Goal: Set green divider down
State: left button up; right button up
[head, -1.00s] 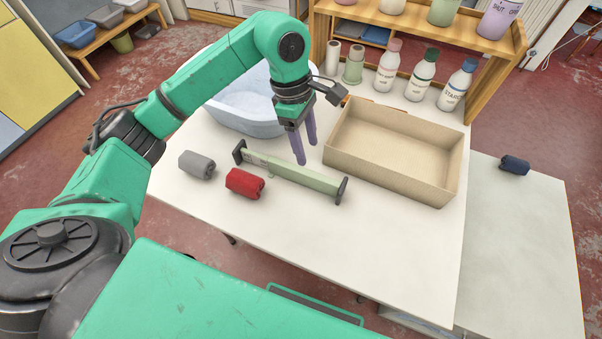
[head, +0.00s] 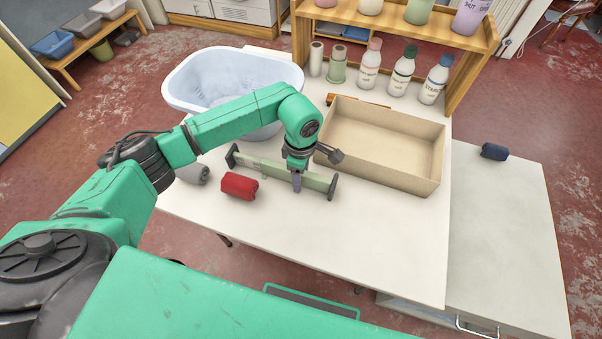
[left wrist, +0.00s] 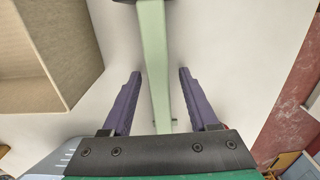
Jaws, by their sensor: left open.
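The green divider (head: 319,181), a pale green bar with dark end plates, lies on the white table (head: 350,245) in front of the cardboard box. It also shows in the left wrist view (left wrist: 154,55), running lengthwise between my fingers. My left gripper (head: 297,184) is open and lowered at the divider, right of its middle. In the left wrist view its purple fingers (left wrist: 159,73) stand one on each side of the bar, with gaps visible on both sides. My forearm and wrist hide part of the divider in the head view. My right gripper is not in view.
An open cardboard box (head: 385,180) stands just behind the divider. A blue basin (head: 205,75) and several bottles (head: 403,72) are behind. The table's front is clear.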

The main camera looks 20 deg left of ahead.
pick_arm(q)
grip_shut()
jog(key=shift+r, duration=0.4)
notch_tip(320, 180, up, 2)
jog(key=shift+r+b, duration=0.15)
jog(key=shift+b, duration=0.55)
jog(key=d+b, duration=0.1)
jog(key=d, duration=0.5)
jog(key=d+b, duration=0.2)
jog(key=d, duration=0.3)
jog(key=s+d+b, duration=0.1)
jog(key=d, duration=0.5)
jog(key=shift+d+r, duration=0.1)
jog(key=shift+d, duration=0.25)
jog(key=shift+d+r, duration=0.1)
jog(key=shift+d, duration=0.15)
jog(key=shift+s, duration=0.15)
